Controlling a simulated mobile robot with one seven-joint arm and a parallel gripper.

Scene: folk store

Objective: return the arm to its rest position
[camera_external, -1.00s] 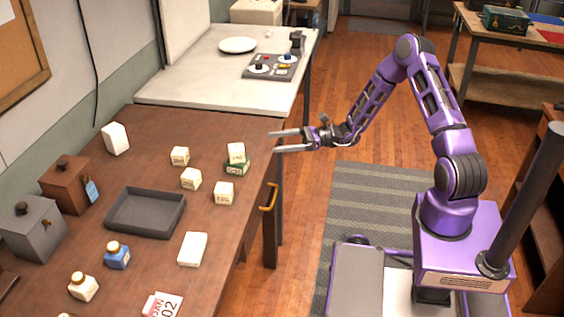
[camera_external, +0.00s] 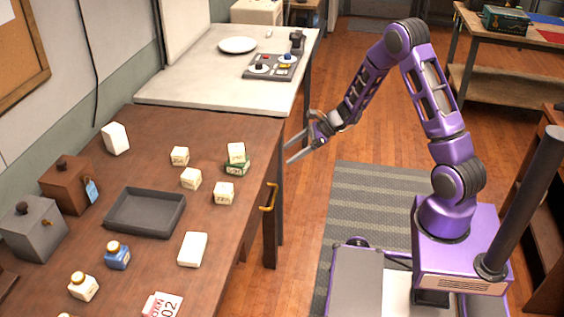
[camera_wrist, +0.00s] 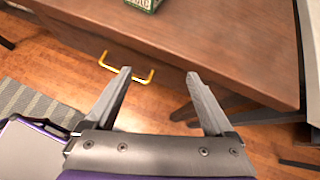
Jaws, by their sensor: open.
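My purple arm (camera_external: 426,95) stands on its base at the right of the external view, bent at the elbow and reaching left. My gripper (camera_external: 290,150) is open and empty, just off the right edge of the brown table (camera_external: 150,180). In the wrist view my gripper (camera_wrist: 158,75) shows two spread fingers with nothing between them. The table's edge and a yellow drawer handle (camera_wrist: 128,68) lie beyond the fingertips.
Cream blocks (camera_external: 224,193), a green box (camera_external: 237,167), a dark tray (camera_external: 118,228) and bottles (camera_external: 117,255) are on the table. A white counter (camera_external: 210,75) adjoins it at the back. The striped mat (camera_external: 375,190) and floor between table and base are clear.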

